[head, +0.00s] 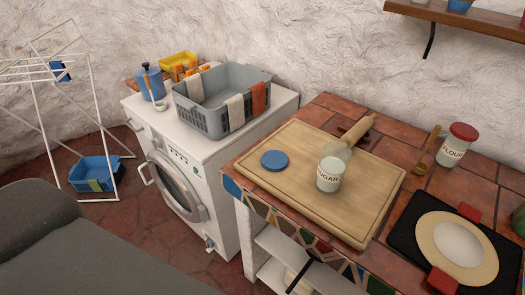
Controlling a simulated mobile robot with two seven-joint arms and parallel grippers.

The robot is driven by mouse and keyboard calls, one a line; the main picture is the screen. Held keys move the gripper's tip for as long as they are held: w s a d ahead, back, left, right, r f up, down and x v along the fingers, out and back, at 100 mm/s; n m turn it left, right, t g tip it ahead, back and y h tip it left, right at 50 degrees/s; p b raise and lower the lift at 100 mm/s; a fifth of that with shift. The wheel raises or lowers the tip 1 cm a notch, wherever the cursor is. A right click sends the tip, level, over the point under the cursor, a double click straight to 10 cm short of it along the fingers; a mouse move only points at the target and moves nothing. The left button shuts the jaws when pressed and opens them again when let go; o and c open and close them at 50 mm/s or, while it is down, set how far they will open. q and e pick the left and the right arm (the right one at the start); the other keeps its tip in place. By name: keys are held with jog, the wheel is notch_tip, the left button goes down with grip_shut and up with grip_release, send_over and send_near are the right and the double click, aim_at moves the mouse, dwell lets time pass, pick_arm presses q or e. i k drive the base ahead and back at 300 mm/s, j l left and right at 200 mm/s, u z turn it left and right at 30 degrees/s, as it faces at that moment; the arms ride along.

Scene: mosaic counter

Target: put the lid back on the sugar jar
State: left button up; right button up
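The sugar jar (328,177) stands on the wooden board (350,220), with a pale label reading SUGAR. Its top has no lid on it. A pale translucent round shape shows just behind its upper part; I cannot tell whether it is part of the jar. A round blue lid (274,160) lies flat on the same board, left of the jar and apart from it. Neither of my grippers shows in the head view.
A rolling pin (357,130) lies at the board's back edge, behind the jar. A red-lidded flour jar (457,148), a wooden spoon (427,150) and a plate (457,245) on a black mat are to the right. A grey basket (205,118) stands on the washing machine (185,150).

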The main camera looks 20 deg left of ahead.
aim_at(336, 155)
jog(key=i+j, duration=0.1)
jog(key=j, duration=0.4)
jog(key=i+j, duration=0.1)
jog(key=j, duration=0.45)
jog(key=i+j, duration=0.1)
jog(key=j, duration=0.4)
